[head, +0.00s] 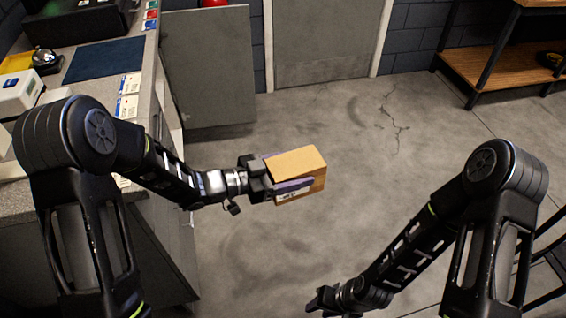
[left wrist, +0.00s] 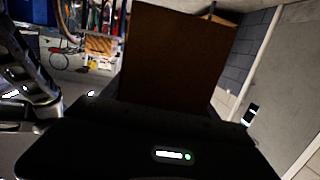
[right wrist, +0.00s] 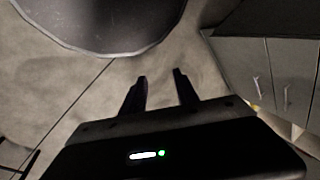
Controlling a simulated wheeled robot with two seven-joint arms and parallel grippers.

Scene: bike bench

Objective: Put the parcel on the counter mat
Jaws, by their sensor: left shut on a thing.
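The parcel (head: 298,170) is a small tan cardboard box. My left gripper (head: 286,186) is shut on it and holds it in the air over the open floor, right of the counter. In the left wrist view the parcel (left wrist: 178,55) is a dark brown block filling the space ahead of the gripper. The counter mat (head: 104,60) is a flat dark blue rectangle on the counter at the upper left, with nothing on it. My right gripper (head: 322,300) is low at the bottom of the head view. The right wrist view shows its two fingers (right wrist: 160,92) apart and empty.
The grey counter (head: 140,92) runs along the left. Cards (head: 128,95) lie near its edge, and a white device (head: 18,92) and a bell (head: 44,57) stand left of the mat. A grey panel (head: 210,70) stands beyond the counter. A wooden shelf (head: 500,66) is at the upper right.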

